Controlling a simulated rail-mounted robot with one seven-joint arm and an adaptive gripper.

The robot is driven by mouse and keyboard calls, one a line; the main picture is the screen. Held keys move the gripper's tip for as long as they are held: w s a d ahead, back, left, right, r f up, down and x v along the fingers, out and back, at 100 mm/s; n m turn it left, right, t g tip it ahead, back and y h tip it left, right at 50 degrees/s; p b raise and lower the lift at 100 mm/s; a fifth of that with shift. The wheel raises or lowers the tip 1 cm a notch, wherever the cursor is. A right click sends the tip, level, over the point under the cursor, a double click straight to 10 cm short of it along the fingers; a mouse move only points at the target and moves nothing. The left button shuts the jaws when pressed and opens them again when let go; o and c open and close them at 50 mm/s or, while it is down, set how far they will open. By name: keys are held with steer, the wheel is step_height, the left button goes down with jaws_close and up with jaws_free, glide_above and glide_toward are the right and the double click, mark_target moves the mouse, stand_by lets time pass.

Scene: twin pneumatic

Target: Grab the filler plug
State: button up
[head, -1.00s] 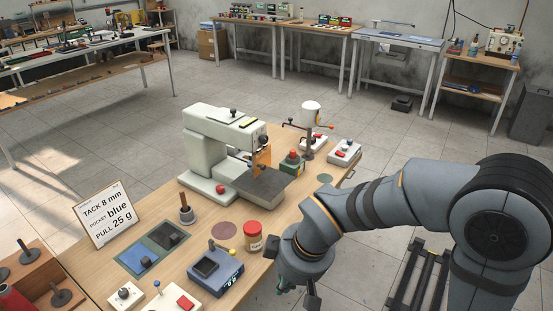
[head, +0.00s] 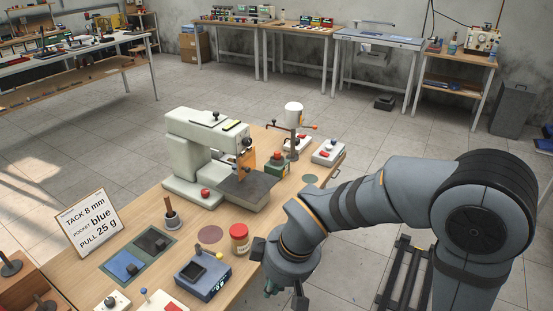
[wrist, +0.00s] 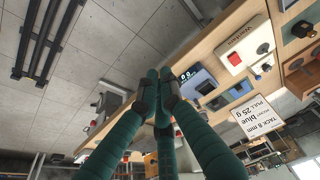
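I cannot tell for sure which part is the filler plug. A white cup (head: 293,115) on a stand with red-tipped levers stands at the bench's far end, behind the pale press machine (head: 205,150). A jar with a red lid (head: 239,238) stands near the bench's right edge. My gripper (head: 272,290) hangs beside that edge, right of the jar and apart from it, partly hidden by my wrist. In the wrist view my gripper's teal fingers (wrist: 158,74) converge with their tips together and nothing visible between them.
The wooden bench (head: 222,222) also holds a blue scale (head: 202,276), a mat with blue and dark pockets (head: 122,266), a wooden-handled tool (head: 171,213) and a white sign (head: 89,224). Small control boxes (head: 328,152) stand at the far end.

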steer(key=o, duration=0.9)
